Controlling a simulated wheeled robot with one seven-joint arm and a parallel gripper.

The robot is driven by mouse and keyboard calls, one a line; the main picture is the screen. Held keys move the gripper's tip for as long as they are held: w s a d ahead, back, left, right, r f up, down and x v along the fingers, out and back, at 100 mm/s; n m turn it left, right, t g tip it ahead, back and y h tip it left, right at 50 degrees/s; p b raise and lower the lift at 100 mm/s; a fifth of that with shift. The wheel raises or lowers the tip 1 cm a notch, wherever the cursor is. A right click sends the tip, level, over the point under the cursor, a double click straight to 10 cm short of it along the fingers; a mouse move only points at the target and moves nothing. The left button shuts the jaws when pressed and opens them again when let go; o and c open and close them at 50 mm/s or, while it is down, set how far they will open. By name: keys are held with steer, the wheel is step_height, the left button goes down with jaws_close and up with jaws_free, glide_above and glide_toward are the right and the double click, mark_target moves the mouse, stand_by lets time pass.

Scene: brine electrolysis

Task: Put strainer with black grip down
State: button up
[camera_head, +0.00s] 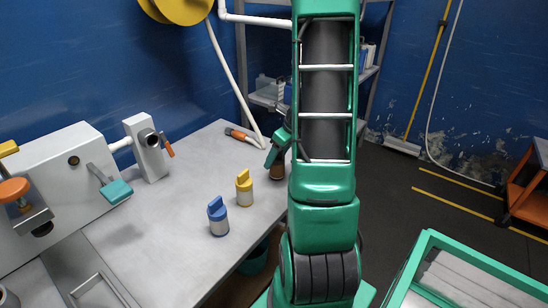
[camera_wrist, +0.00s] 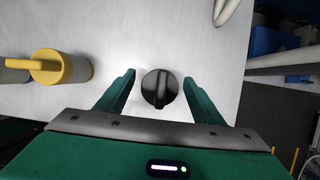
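The strainer with black grip (camera_wrist: 160,88) stands on the grey worktop, seen from above as a round black top with a raised ridge. In the head view it shows partly as a small dark and brown body (camera_head: 277,171) near the table's right edge, beside my arm. My gripper (camera_wrist: 160,77) is open, with a finger on each side of the black grip and a visible gap to each. In the head view my gripper (camera_head: 277,150) is low over the strainer and partly hidden by my arm.
A yellow-topped strainer (camera_head: 244,187) and a blue-topped one (camera_head: 218,216) stand nearby on the worktop (camera_head: 170,250). An orange-handled tool (camera_head: 238,134) and a white hose (camera_head: 232,80) lie behind. A white machine (camera_head: 70,175) stands at left. The middle worktop is clear.

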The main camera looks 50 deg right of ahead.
steer(key=v, duration=1.2)
steer(key=s+a+r+n+g, duration=0.1)
steer(key=s+a+n+g, duration=0.1)
steer(key=s+a+n, duration=0.6)
steer(key=s+a+r+n+g, duration=0.1)
steer(key=s+a+n+g, duration=0.1)
steer(key=s+a+n, duration=0.6)
steer(key=a+n, duration=0.5)
steer(key=n, duration=0.7)
steer(key=shift+a+r+n, duration=0.2)
steer(key=shift+r+n, duration=0.15)
steer(key=shift+n, duration=0.05)
steer(key=shift+s, duration=0.1)
